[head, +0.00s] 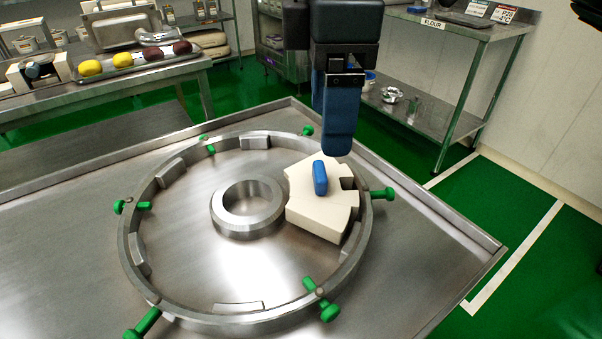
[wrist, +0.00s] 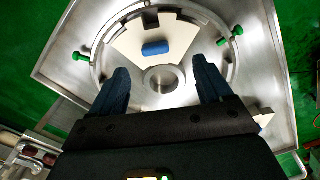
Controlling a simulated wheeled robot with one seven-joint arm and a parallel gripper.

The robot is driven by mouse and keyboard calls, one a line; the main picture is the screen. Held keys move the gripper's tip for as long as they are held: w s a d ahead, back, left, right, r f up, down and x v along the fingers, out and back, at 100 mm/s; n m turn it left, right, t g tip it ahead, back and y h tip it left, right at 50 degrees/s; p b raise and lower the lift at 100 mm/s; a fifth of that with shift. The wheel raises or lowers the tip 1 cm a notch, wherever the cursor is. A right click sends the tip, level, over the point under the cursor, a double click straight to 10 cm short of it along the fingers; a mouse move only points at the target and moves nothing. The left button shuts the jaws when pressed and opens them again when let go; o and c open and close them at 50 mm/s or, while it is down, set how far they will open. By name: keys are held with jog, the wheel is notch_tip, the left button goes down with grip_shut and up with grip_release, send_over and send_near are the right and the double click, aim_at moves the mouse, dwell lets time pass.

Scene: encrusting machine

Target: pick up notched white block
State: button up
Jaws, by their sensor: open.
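The notched white block (head: 322,211) sits inside the round metal ring (head: 128,243), on its right side, between the central hub ring (head: 247,210) and the outer wall. It has a blue handle (head: 320,177) on top and a notch on its outer edge. In the wrist view the block (wrist: 178,55) lies ahead of the fingers, with its blue handle (wrist: 155,48) between their lines. My gripper (wrist: 163,80) is open and empty.
Green clamp knobs (head: 383,194) stick out around the ring. Metal stops (head: 238,308) stand inside its wall. The steel table (head: 60,270) has a raised edge. Side tables with lemons (head: 90,68) and a flour label (head: 432,23) stand behind, apart.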

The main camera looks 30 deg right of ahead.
aim_at(323, 169)
jog(key=shift+w+f, duration=0.1)
jog(key=shift+w, duration=0.2)
jog(key=shift+w+f, duration=0.1)
jog(key=shift+f, duration=0.25)
notch_tip(323, 169, down, 7)
jog(key=shift+d+r+b, duration=0.1)
jog(key=shift+b, duration=0.95)
grip_shut()
